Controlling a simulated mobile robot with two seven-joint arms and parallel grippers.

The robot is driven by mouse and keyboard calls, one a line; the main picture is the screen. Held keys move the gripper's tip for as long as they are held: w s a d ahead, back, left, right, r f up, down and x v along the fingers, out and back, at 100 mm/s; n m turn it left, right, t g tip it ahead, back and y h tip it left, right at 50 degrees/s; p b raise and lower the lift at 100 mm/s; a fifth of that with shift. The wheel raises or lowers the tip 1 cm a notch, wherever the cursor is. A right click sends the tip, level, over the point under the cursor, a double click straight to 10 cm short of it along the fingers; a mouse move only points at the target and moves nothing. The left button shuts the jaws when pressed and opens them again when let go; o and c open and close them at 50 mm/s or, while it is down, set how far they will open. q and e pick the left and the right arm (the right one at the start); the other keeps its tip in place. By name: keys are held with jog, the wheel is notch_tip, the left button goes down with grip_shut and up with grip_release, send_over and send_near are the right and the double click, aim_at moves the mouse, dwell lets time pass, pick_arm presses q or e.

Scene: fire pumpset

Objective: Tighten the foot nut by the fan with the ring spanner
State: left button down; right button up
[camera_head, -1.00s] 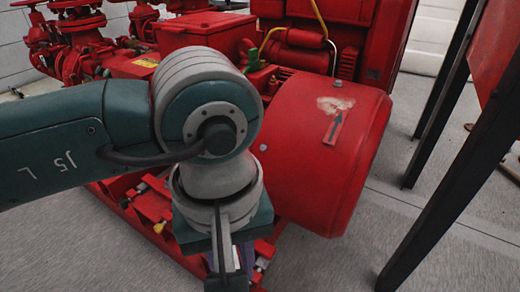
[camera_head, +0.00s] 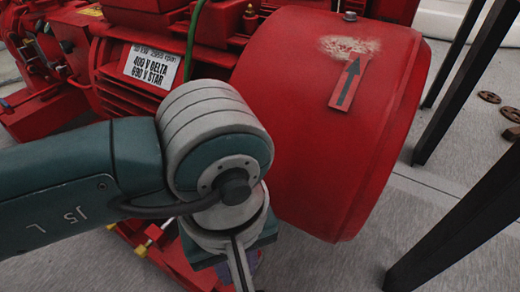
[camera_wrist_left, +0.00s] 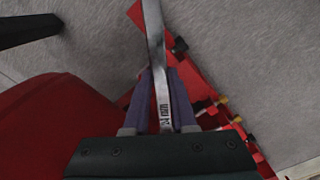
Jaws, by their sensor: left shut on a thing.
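The red fan cowl (camera_head: 330,130) with a black arrow fills the middle of the head view; it is also at the left of the wrist view (camera_wrist_left: 50,130). My left gripper (camera_wrist_left: 161,88) has its purple fingers shut on the steel ring spanner (camera_wrist_left: 164,108). The spanner's shaft runs up out of the wrist view, so its far end is hidden. In the head view, the spanner (camera_head: 239,264) points down beside the cowl. A dark bolt or nut (camera_wrist_left: 179,47) sits on the red base frame just right of the spanner, apart from it in the picture. I cannot tell whether it is the foot nut.
The red motor (camera_head: 130,70) with a white voltage label stands behind my left arm. Yellow-tipped fittings (camera_head: 140,250) sit on the base frame. Dark table legs (camera_head: 450,215) stand at the right. Grey floor is open between them and the cowl. Small brown rings (camera_head: 489,97) lie far right.

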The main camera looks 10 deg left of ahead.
pick_arm(q)
jog(key=shift+w+r, duration=0.1)
jog(key=shift+r, duration=0.05)
jog(key=f+b, duration=0.2)
jog(key=f, duration=0.1)
jog(key=shift+s, duration=0.2)
notch_tip(320, 180, down, 2)
jog(key=shift+w+f+b, duration=0.1)
jog(key=shift+f+b, duration=0.05)
jog(key=shift+b, duration=1.05)
jog(key=shift+f+b, duration=1.2)
jog(key=shift+f, duration=0.1)
jog(key=shift+a, duration=0.1)
